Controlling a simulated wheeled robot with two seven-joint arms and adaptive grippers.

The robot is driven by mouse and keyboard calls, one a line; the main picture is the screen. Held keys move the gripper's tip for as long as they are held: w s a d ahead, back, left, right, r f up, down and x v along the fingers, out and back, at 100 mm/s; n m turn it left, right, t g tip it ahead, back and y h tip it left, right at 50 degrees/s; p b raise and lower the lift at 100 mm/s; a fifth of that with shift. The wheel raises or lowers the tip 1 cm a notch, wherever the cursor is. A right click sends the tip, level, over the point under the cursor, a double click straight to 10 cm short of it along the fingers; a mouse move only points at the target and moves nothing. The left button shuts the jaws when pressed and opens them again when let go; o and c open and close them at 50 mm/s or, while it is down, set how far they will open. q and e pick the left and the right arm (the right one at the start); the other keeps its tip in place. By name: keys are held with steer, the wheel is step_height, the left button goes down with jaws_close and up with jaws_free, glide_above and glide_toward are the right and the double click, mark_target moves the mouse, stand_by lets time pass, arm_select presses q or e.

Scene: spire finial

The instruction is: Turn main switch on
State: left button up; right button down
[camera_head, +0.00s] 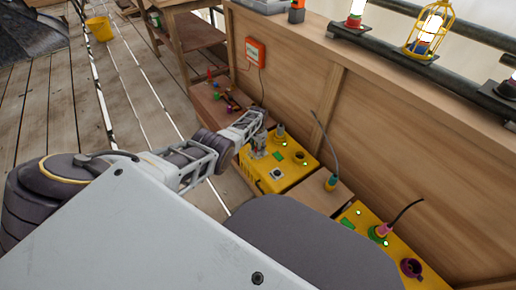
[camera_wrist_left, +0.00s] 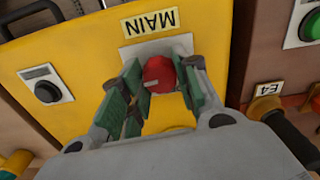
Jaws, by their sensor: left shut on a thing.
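The main switch is a red round knob (camera_wrist_left: 158,75) on a light plate, under an upside-down "MAIN" label (camera_wrist_left: 150,22) in the left wrist view. It sits on a yellow box (camera_wrist_left: 215,50), which also shows in the head view (camera_head: 262,181). My left gripper (camera_wrist_left: 160,88) is shut on the red knob, with a green-padded finger on each side. In the head view the left gripper (camera_head: 258,148) reaches down over the yellow box, and the knob is hidden there. The knob's setting cannot be told. My right gripper is not in view.
A black knob (camera_wrist_left: 46,91) on a plate is beside the main switch. A green button (camera_wrist_left: 312,27) and an "E4" label (camera_wrist_left: 268,89) are at the right. A second yellow box (camera_head: 402,262) with a plugged cable stands nearby. A wooden wall (camera_head: 300,85) rises behind the boxes.

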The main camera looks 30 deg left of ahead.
arm_select(q)
steer(key=shift+m, duration=0.7)
steer(key=o, duration=1)
steer(key=shift+r, duration=0.35)
steer(key=shift+r, duration=5.65)
